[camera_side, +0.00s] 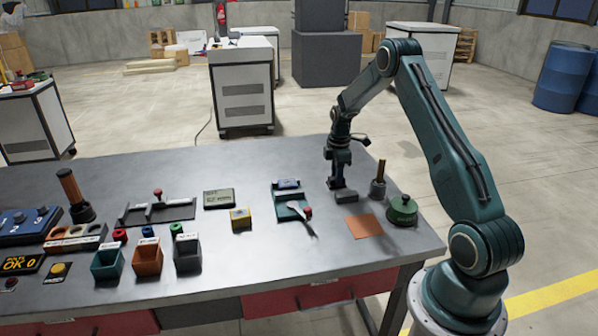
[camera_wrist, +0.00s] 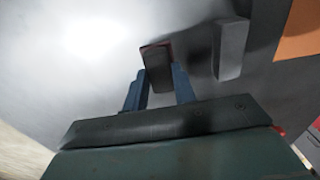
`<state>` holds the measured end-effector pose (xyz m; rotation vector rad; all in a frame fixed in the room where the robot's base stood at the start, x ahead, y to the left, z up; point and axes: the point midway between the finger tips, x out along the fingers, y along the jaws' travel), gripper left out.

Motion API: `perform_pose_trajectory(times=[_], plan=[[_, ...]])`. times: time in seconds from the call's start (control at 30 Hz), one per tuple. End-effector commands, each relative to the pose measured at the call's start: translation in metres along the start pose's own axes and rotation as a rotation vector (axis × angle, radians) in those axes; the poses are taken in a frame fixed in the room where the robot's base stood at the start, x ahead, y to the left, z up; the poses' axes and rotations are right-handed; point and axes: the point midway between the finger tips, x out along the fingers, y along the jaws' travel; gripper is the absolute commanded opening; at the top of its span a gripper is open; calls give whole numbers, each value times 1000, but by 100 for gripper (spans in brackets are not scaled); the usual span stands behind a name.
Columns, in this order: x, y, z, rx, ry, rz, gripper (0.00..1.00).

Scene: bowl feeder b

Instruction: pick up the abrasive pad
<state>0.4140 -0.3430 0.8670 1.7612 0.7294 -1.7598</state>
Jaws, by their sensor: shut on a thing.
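The abrasive pad (camera_wrist: 158,68) appears to be the small dark block with a reddish far edge between my fingers in the wrist view. My gripper (camera_wrist: 160,80) is shut on it, one blue finger on each side. In the side view my gripper (camera_side: 337,184) points down, low over the right part of the table. The pad is too small and dark to make out there. I cannot tell whether it touches the table.
A dark grey block (camera_wrist: 230,50) lies just right of the pad; it also shows in the side view (camera_side: 345,197). An orange-brown square (camera_side: 364,227), a green round container (camera_side: 402,210) and an upright handled tool (camera_side: 378,182) are close by. A green tray (camera_side: 289,210) stands left.

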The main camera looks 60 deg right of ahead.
Motion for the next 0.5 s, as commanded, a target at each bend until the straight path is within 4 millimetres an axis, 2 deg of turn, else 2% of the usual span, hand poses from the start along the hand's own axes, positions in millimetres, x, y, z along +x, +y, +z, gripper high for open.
perform_pose_trajectory(times=[0.27,0.5], plan=[[-5,1,0,0,0,2,3],[-27,1,0,0,0,4,3]])
